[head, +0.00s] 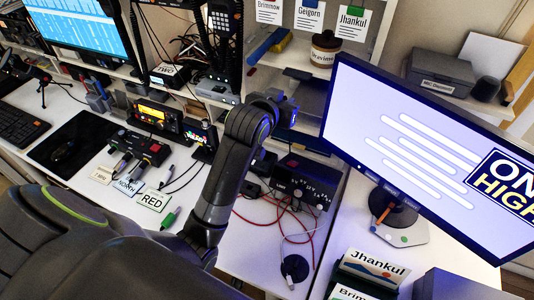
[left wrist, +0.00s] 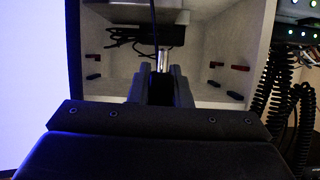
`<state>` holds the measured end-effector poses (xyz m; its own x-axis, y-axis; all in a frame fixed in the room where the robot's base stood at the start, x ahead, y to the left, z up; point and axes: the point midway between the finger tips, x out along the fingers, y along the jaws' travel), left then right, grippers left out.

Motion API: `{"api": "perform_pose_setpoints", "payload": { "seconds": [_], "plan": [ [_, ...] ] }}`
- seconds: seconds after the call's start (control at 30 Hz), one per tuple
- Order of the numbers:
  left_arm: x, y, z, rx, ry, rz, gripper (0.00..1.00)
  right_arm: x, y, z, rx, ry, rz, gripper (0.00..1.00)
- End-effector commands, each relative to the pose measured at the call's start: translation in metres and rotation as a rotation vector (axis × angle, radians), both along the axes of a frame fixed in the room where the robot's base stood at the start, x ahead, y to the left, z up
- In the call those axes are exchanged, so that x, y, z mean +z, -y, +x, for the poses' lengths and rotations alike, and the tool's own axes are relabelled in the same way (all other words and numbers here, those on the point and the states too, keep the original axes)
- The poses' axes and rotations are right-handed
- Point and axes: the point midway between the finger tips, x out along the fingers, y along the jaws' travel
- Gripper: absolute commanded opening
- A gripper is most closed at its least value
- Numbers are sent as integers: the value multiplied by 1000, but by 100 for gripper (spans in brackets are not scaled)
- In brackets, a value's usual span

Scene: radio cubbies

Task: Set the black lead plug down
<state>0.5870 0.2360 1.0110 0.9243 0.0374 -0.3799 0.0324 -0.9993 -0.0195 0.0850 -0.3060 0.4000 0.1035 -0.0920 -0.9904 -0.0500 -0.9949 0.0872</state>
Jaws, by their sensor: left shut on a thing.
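In the left wrist view my left gripper (left wrist: 160,88) is shut on the black lead plug (left wrist: 162,60), whose silvery shaft shows between the fingertips. A thin dark cable (left wrist: 154,18) runs upward just behind it. In front of the fingers is a pale open cubby (left wrist: 206,60) with small red and black pieces on its side walls. I cannot tell whether the plug touches anything. In the head view my left wrist reaches up near the shelf, and its fingertips and the plug are hidden. My right gripper is not in view.
A large monitor (head: 410,150) stands close to the right of my left wrist. On the desk are a black box (head: 308,180) with red cables (head: 270,222), a radio (head: 157,115), and a RED label card (head: 153,200). A brown jar (head: 325,50) stands on the shelf above.

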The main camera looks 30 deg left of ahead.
Motion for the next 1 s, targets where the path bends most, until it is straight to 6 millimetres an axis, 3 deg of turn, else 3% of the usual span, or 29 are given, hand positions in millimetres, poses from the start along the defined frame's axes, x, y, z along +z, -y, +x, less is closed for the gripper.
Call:
{"api": "perform_pose_setpoints", "payload": {
  "seconds": [0.2, 0.4, 0.87, 1.0],
  "plan": [
    [-57, -26, 14, 14, -10, -5, 0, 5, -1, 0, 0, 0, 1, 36],
    [-90, -43, 16, 22, -6, -15, 0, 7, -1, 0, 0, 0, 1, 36],
    [-100, -48, 16, 25, -3, -20, 0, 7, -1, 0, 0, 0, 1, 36],
    [-118, -48, 15, 26, -7, -21, 0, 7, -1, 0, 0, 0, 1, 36]
  ]
}}
